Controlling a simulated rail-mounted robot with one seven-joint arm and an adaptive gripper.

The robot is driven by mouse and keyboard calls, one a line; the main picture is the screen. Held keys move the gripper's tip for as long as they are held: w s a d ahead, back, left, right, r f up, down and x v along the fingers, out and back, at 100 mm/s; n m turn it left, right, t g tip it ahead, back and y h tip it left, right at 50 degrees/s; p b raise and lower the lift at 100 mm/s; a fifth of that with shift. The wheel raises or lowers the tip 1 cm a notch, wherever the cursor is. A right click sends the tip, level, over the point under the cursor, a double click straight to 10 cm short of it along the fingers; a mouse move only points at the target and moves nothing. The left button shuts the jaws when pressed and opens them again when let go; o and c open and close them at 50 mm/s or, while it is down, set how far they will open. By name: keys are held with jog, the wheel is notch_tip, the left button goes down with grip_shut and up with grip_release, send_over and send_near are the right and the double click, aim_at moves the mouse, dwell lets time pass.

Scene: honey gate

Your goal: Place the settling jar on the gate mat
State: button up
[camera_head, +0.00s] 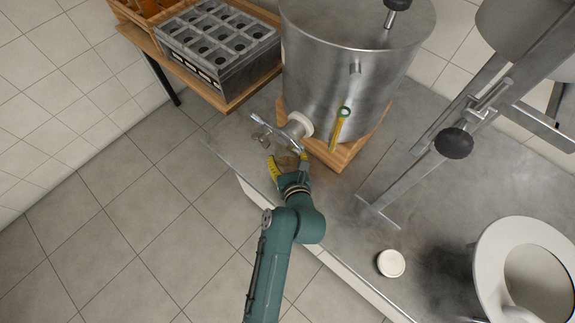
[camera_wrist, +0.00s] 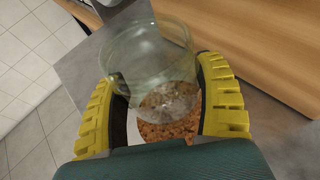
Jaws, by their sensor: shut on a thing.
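My gripper (camera_head: 287,165), with yellow ribbed fingers, is shut on the clear glass settling jar (camera_wrist: 147,48). The fingers also show on both sides of the jar in the wrist view (camera_wrist: 165,95). The jar is small and partly hidden by the fingers in the head view. It is just below the gate (camera_head: 299,126) of the steel tank. A brown, speckled, cork-like surface, probably the gate mat (camera_wrist: 172,133), shows between the fingers, beside and through the glass. I cannot tell whether the jar touches it.
The steel tank (camera_head: 345,75) stands on a wooden board (camera_head: 345,152) close to the gripper. A metal frame (camera_head: 405,175) with a black knob stands to the right. A white lid (camera_head: 391,263) lies on the grey bench. A crate (camera_head: 220,45) stands at upper left.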

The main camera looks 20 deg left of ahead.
aim_at(287, 166)
notch_tip(287, 166, down, 4)
jog(key=shift+r+b, duration=0.2)
jog(key=shift+b, duration=0.5)
jog(key=o, duration=1.3)
jog(key=shift+f, duration=0.1)
jog(key=shift+c, duration=0.2)
jog(key=shift+r, duration=0.2)
jog(key=p+v, duration=0.5)
jog(key=v, duration=0.6)
jog(key=shift+s+d+r+p, duration=0.15)
jog(key=shift+s+d+p, duration=0.15)
jog(key=shift+s, duration=0.15)
